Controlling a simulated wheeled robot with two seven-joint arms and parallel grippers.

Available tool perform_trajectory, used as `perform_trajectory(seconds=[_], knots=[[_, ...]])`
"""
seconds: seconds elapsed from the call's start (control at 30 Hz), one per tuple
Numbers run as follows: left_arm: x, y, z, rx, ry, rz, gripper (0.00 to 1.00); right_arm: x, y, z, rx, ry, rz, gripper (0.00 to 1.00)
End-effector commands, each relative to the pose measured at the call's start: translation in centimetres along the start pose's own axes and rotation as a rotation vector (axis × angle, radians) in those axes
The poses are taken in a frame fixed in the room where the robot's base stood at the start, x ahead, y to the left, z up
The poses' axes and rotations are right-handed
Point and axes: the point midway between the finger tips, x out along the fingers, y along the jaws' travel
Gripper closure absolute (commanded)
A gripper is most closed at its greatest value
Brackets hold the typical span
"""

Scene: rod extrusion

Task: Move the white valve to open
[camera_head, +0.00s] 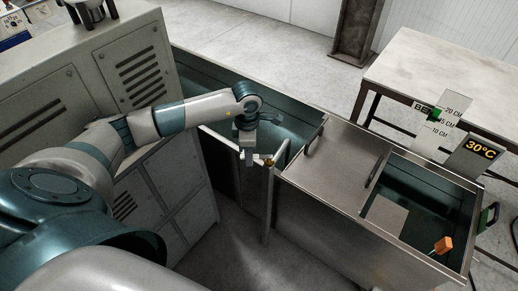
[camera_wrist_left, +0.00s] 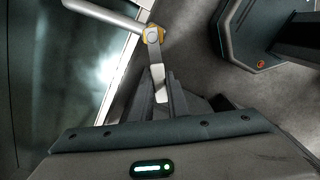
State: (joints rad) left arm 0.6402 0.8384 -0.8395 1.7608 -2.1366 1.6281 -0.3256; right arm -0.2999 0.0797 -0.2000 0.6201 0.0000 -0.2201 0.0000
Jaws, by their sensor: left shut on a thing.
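The white valve has a brass-coloured body with a pale lever, and its lever (camera_wrist_left: 158,72) shows in the left wrist view, running from the body (camera_wrist_left: 153,36) down to my fingers. A white pipe (camera_wrist_left: 108,15) joins the body from the upper left. In the head view the small brass-coloured body (camera_head: 269,162) sits beside my gripper, by the tank's near edge. My left gripper (camera_head: 248,157) is shut on the lever's end; it also shows in the left wrist view (camera_wrist_left: 163,95). The fingers partly hide the lever. My right gripper is not in view.
A grey cabinet (camera_head: 125,75) stands at the left, close under my left arm. A long steel tank (camera_head: 330,165) with a lid runs to the right, with an orange block (camera_head: 443,245) at its far right end. A table (camera_head: 430,75) stands behind.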

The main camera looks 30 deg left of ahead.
Motion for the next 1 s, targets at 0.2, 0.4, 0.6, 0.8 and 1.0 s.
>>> perform_trajectory(seconds=[0.2,0.4,0.6,0.8,1.0], knots=[[0.0,-0.4,0.0,-0.058,0.000,-0.001,1.00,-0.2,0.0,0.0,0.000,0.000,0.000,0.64],[0.0,-0.4,0.0,-0.058,0.000,-0.001,1.00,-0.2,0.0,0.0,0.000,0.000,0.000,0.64],[0.0,-0.8,0.1,-0.111,0.000,-0.002,1.00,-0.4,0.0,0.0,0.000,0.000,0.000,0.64],[0.0,-1.5,0.1,-0.213,0.000,-0.002,1.00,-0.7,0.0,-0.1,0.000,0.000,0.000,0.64],[0.0,-1.5,0.2,-0.233,0.000,-0.001,1.00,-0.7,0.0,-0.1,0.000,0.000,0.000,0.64]])
